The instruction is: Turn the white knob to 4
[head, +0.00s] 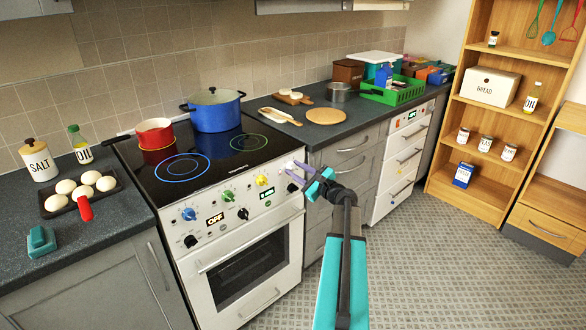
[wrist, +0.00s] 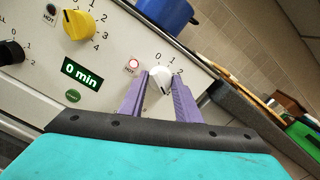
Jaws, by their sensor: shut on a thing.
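The white knob (wrist: 158,84) is on the stove's front panel, at the right end of the knob row. In the wrist view it sits between the two purple fingers of my gripper (wrist: 160,76), which are shut on its sides. The digits 0, 1 and 2 show around its far rim; the rest of its scale is hidden by the fingers. I cannot tell which number it points to. In the head view my gripper (head: 299,171) is at the panel's right end and mostly covers the knob.
A yellow knob (wrist: 79,25) and the "0 min" display (wrist: 81,74) are left of the white knob. A blue pot (head: 215,112) and a red saucepan (head: 155,132) stand on the black cooktop. The oven door (head: 245,272) is below. The floor at the right is clear.

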